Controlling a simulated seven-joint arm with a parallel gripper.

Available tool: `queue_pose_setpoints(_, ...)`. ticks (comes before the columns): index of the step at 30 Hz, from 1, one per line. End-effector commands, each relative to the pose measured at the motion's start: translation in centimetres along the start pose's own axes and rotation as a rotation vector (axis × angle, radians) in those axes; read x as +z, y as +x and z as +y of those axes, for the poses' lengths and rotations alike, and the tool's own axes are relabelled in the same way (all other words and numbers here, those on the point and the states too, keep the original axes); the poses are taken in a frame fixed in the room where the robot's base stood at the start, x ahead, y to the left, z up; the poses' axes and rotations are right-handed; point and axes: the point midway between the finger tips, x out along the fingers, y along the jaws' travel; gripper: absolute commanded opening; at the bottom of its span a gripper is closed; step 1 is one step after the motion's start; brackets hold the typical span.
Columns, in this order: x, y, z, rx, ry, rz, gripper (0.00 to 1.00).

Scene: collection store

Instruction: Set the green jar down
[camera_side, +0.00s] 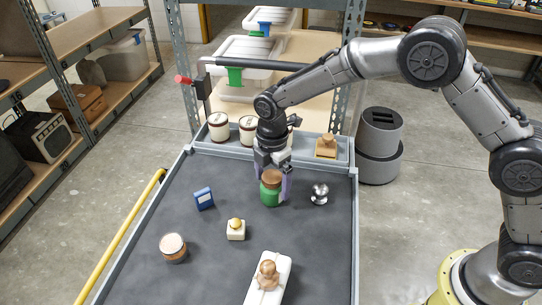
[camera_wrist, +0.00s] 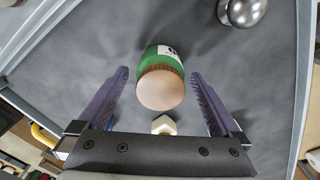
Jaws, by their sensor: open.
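The green jar (camera_side: 271,190) has a brown lid and stands upright on the dark cart top. My gripper (camera_side: 272,190) is lowered around it, with the fingers on either side. In the wrist view the green jar (camera_wrist: 161,78) shows between and ahead of the two open fingers of my gripper (camera_wrist: 158,80). Gaps show between the jar and both fingers there. The jar's base is partly hidden in the wrist view.
A silver knob-shaped object (camera_side: 320,193) stands close right of the jar. A blue box (camera_side: 203,198), a cream block with a yellow top (camera_side: 236,230), a brown jar (camera_side: 173,247) and a figure on a white support (camera_side: 268,276) stand around. A grey tray (camera_side: 341,160) holds white jars behind.

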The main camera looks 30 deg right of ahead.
Motion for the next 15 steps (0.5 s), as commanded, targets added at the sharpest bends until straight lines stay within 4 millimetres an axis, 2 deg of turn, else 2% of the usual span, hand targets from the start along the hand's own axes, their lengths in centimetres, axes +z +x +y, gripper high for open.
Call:
queue_pose_setpoints(9, -0.4, -7.1, 0.2, 0.004, 0.000, 0.001, 1.00)
queue_pose_setpoints(15, -0.4, -10.3, 0.2, 0.003, 0.000, 0.001, 1.00)
